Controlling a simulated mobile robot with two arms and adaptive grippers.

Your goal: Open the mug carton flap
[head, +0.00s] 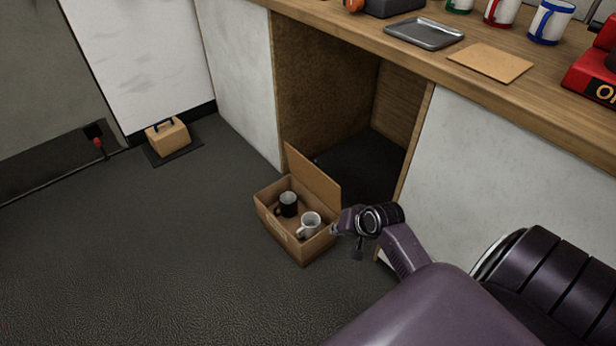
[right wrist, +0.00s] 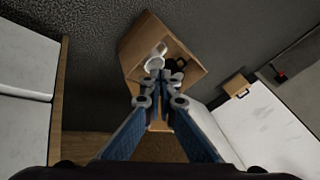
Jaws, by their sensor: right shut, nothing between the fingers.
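The mug carton (head: 287,238) is a brown box on the dark floor in front of the opening under the counter. Its flap (head: 312,180) stands up along the back edge, so the carton is open. Inside are a black mug (head: 288,204) and a white mug (head: 309,224). My right gripper (head: 338,229) is shut and empty at the carton's right side. In the right wrist view the gripper (right wrist: 162,68) covers part of the carton (right wrist: 190,68), and the white mug (right wrist: 155,60) shows beyond its fingertips. I cannot tell whether it touches the carton. My left gripper is not in view.
A wooden counter (head: 470,85) runs above, with a metal tray (head: 425,33), a tan board (head: 490,62), several mugs and a red object (head: 592,75). A small tan case (head: 168,137) sits on a dark mat by the left wall. The floor left of the carton is clear.

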